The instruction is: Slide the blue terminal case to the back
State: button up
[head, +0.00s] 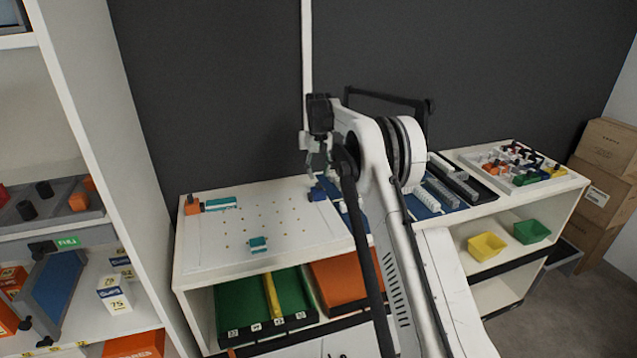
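My gripper (318,168) hangs fingers-down over the middle of the white bench top, in front of the dark wall. It is small in the picture, and I cannot tell whether its fingers are open or shut. A blue object (325,188) is just below the fingertips; I cannot tell whether they touch it. My arm hides the area to its right. Right of my arm, a blue case or tray (436,197) with pale and grey ridged blocks lies on the bench. I cannot tell for sure which blue thing is the terminal case.
A white board (225,245) with teal pieces and an orange block (192,206) is left of my gripper. A white tray (505,155) of coloured parts is at far right. Green and orange bins (245,305) sit below the bench. A tall shelf (100,120) stands left.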

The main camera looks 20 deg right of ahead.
aim_at(318, 183)
jog(key=shift+f, duration=2.35)
grip_shut()
